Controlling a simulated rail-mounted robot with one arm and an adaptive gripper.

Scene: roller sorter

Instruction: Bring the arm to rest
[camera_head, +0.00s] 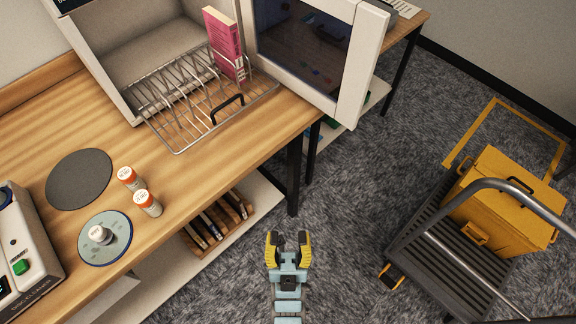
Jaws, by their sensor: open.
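My gripper (288,243) hangs over the grey carpet in front of the wooden bench (55,130). Its two yellow-and-black fingers are spread apart, with nothing between them. It is clear of the bench edge and of the cart to the right. Below it in the picture a short stretch of my light blue arm runs to the bottom edge.
A wire rack (200,110) holding a pink book (224,42) stands by an open-doored white cabinet (355,70). Two orange-and-white bottles (147,203) stand near round discs (80,178). A cart (430,240) carries a yellow box (498,205). Carpet between bench and cart is free.

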